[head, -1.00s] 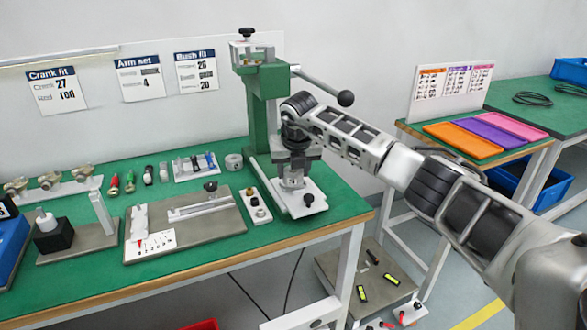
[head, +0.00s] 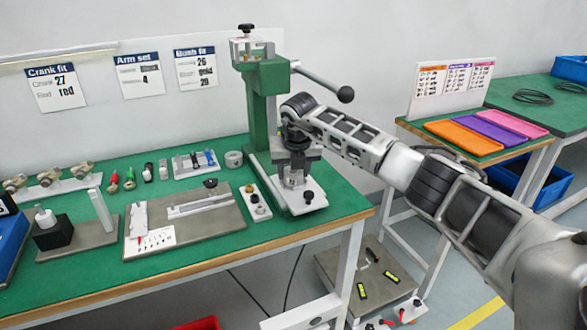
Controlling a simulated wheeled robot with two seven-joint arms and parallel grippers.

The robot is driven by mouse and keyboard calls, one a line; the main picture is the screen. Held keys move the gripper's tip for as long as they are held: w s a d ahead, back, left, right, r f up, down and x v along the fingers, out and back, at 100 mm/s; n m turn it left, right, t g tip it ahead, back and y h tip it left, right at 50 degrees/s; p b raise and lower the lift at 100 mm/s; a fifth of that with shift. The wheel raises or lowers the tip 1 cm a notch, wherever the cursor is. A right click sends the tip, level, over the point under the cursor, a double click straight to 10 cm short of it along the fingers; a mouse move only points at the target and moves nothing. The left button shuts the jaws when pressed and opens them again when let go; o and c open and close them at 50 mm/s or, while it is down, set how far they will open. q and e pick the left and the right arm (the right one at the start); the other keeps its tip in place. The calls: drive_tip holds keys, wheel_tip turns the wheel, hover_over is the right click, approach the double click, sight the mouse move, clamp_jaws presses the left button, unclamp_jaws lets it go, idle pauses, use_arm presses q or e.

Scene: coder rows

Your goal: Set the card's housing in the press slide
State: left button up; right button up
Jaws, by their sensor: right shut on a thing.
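The green arbor press (head: 264,100) stands at the back right of the green bench, its lever with a black ball pointing right. Its white slide plate (head: 311,200) with a black knob lies at its foot. My right gripper (head: 295,171) points down over the slide, in front of the press column. It is shut on a small grey metal housing (head: 293,179), which is low at the slide; I cannot tell whether it touches the seat. The "Bush fit" card (head: 196,69) hangs on the wall and reads 26, gold, 20. My left gripper is not in view.
A white strip with small round parts (head: 256,203) lies just left of the slide. A grey fixture plate with a rail (head: 190,220), a rack of pins (head: 195,163) and a grey ring (head: 233,159) are further left. Coloured trays (head: 464,139) sit on another table.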

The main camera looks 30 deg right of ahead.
sight(293, 172)
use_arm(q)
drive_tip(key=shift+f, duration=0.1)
use_arm(e)
drive_tip(key=shift+f, duration=0.2)
idle(0.4)
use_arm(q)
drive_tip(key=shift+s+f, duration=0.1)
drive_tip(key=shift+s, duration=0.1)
use_arm(e)
drive_tip(key=o, duration=1.1)
drive_tip(key=v, duration=0.3)
drive_tip(key=shift+r, duration=0.2)
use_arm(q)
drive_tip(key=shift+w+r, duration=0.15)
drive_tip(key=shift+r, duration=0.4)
use_arm(e)
drive_tip(key=v, duration=1.2)
drive_tip(key=shift+s+a+r, duration=0.15)
drive_tip(key=shift+s+r, duration=0.05)
drive_tip(key=shift+s, duration=0.1)
